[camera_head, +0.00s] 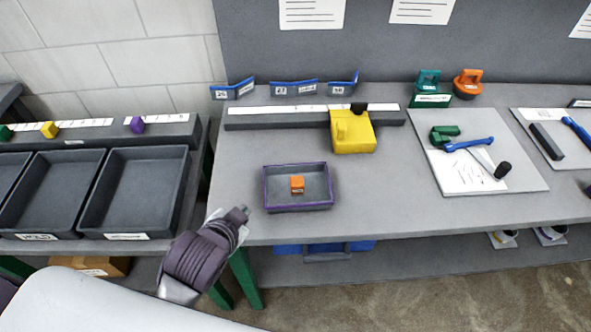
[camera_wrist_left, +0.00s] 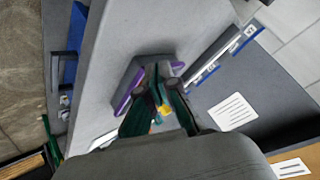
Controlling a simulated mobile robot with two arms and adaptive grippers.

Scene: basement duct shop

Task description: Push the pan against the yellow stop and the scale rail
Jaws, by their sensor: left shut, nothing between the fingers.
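The pan (camera_head: 299,207) is a dark grey open tray with a purple rim, flat on the grey bench near its front edge. A small orange block (camera_head: 297,184) lies in it. The yellow stop (camera_head: 353,139) sits behind and right of the pan, at the scale rail (camera_head: 260,118), a long dark bar with a white strip. The pan is apart from both. My left gripper (camera_head: 243,210) is shut and empty, left of the pan and close to its front-left corner. In the left wrist view the fingers (camera_wrist_left: 158,80) partly hide the purple-rimmed pan (camera_wrist_left: 126,95). My right gripper is out of view.
Dark bins (camera_head: 136,195) stand on a lower surface at the left. Blue tag holders (camera_head: 295,89) stand behind the rail. A board (camera_head: 520,180) with paper and tools lies at the right. The bench between the pan and the rail is clear.

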